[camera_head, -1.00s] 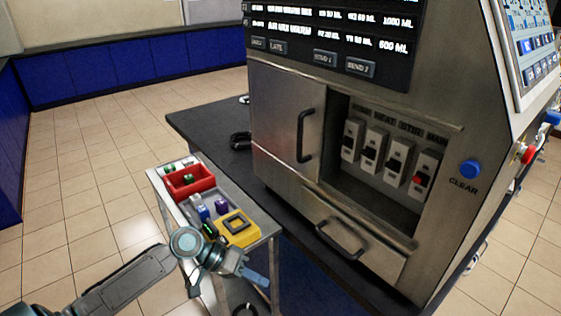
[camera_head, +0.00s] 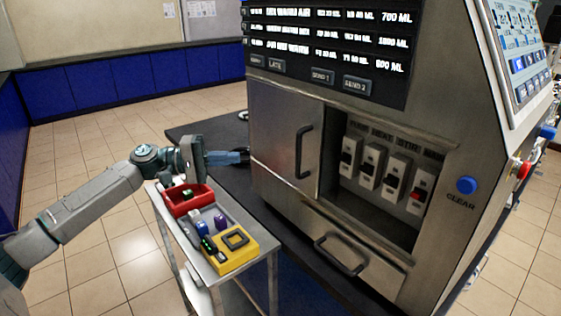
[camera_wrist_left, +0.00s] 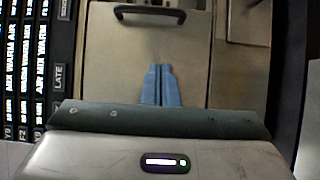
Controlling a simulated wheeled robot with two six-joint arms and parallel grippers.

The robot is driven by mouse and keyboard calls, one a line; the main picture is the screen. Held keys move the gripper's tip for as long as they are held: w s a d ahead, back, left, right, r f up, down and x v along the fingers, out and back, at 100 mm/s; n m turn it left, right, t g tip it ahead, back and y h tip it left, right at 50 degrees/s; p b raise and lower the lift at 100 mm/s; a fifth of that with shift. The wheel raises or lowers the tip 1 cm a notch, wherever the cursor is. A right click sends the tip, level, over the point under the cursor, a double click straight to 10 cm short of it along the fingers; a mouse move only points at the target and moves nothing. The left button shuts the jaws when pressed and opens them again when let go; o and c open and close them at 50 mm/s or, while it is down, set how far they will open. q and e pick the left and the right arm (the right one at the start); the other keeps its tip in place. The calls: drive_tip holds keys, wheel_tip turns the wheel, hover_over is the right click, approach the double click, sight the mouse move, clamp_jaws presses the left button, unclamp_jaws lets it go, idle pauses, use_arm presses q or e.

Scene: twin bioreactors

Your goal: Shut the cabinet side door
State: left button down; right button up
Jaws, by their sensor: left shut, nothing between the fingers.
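The cabinet (camera_head: 430,140) stands on a dark table. A flat metal door panel (camera_head: 270,130) with a dark vertical handle (camera_head: 304,152) is on its front, left of an open recess (camera_head: 372,212) with several switches. In the left wrist view the panel (camera_wrist_left: 130,60) lies ahead of the fingers, its handle (camera_wrist_left: 150,14) at the top. My left gripper (camera_head: 243,156) is shut and empty, its blue fingers pointing at the panel's left part. In the wrist view the fingertips (camera_wrist_left: 161,68) are together; I cannot tell whether they touch the panel. My right gripper is out of view.
A small metal cart (camera_head: 222,266) with a red bin (camera_head: 180,207) and a yellow block (camera_head: 240,258) stands below my left arm. A drawer-like panel with a handle (camera_head: 342,256) is below the recess. Open tiled floor lies to the left.

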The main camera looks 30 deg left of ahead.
use_arm(q)
drive_tip(key=s+d+p+x, duration=0.1)
drive_tip(key=s+p+x, duration=0.1)
drive_tip(key=p+x, duration=0.5)
drive_tip(key=x, duration=0.5)
drive_tip(key=shift+d, duration=0.45)
drive_tip(key=shift+s, duration=0.1)
